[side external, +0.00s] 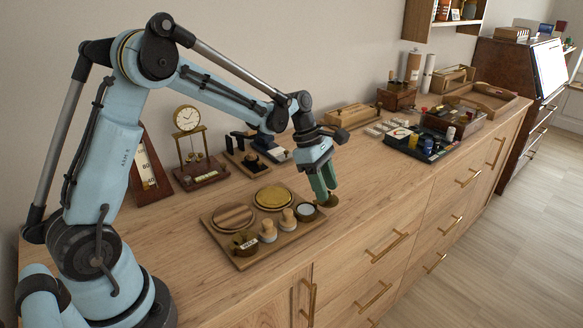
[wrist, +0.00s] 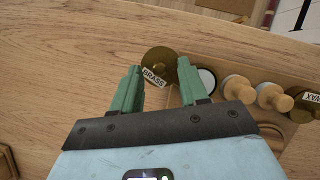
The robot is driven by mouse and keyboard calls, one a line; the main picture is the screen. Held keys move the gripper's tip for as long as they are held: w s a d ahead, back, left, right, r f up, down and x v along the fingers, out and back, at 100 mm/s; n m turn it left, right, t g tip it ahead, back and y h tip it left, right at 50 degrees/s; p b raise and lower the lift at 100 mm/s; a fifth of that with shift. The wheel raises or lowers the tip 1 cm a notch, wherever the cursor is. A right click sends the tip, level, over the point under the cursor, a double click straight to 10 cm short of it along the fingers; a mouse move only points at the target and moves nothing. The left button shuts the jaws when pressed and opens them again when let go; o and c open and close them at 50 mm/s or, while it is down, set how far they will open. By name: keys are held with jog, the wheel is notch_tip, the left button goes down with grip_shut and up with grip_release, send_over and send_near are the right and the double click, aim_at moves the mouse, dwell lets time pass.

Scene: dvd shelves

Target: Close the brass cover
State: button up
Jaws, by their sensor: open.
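The brass cover (wrist: 158,60) is a round, dark-gold disc with a white label reading BRASS. In the wrist view it sits swung out beside a round pot (wrist: 207,80) with a pale interior, which is uncovered. In the side view the cover (side external: 328,202) shows at the right end of the wooden tray (side external: 243,263), partly hidden by my fingers. The open pot (side external: 305,211) is just left of it. My gripper (wrist: 160,67) is open and empty, its green fingertips on either side of the cover's near part. I cannot tell if they touch it.
The tray also holds two wooden-knobbed pieces (side external: 268,232), a tin labelled WAX (side external: 245,244), a striped wooden disc (side external: 232,217) and a gold disc (side external: 273,196). A clock (side external: 187,119) stands behind.

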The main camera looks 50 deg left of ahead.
jog(key=shift+c, duration=0.2)
grip_shut()
